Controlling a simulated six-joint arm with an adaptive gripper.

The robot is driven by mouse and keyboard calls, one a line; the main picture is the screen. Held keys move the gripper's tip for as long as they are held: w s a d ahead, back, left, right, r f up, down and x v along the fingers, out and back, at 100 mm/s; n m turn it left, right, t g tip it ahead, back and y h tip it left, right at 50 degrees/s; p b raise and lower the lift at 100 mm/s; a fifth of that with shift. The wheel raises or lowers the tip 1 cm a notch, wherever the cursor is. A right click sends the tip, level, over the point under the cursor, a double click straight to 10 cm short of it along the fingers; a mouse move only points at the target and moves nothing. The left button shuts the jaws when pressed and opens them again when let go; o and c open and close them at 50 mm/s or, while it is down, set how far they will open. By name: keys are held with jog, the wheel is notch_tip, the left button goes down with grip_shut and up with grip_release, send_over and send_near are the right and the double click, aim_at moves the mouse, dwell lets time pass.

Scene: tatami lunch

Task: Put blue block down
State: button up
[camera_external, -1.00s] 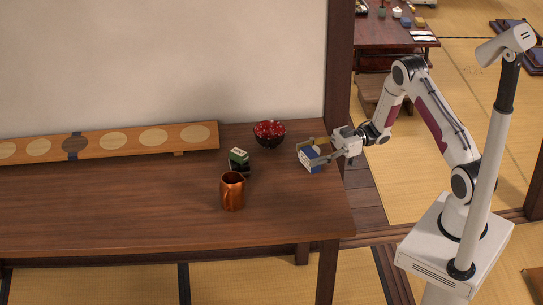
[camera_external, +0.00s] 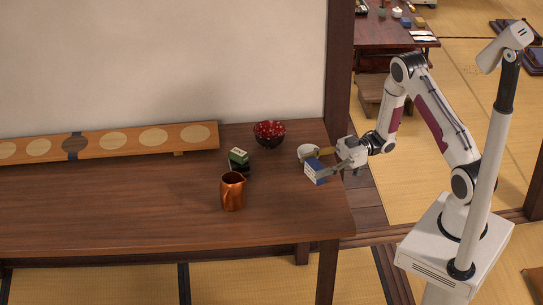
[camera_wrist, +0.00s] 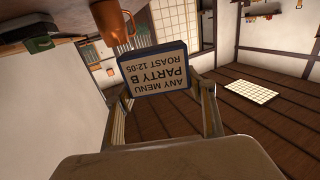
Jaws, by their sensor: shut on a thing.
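The blue block (camera_external: 316,171) is held at the tips of my gripper (camera_external: 328,163) over the right end of the dark table (camera_external: 110,212). Its pale label side faces left in the outside view. In the wrist view the block (camera_wrist: 157,69) sits between my two fingertips (camera_wrist: 160,88), with its printed label upside down, reading "PARTY B". My fingers are shut on it from both sides. I cannot tell whether its underside touches the table.
A white bowl (camera_external: 307,151) stands just behind the block. A red bowl (camera_external: 269,134), a copper mug (camera_external: 232,192) and a small green-topped stack (camera_external: 238,157) stand to the left. A long wooden board (camera_external: 110,142) lies along the wall. The front table area is clear.

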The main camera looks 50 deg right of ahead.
jog(key=s+a, duration=0.2)
jog(key=s, duration=0.3)
jog(key=shift+s+a, duration=0.1)
jog(key=shift+a, duration=0.3)
jog(key=shift+f, duration=0.15)
jog(key=shift+f, duration=2.85)
jog(key=shift+f, duration=2.1)
jog(key=o, duration=1.1)
jog(key=shift+f, duration=0.1)
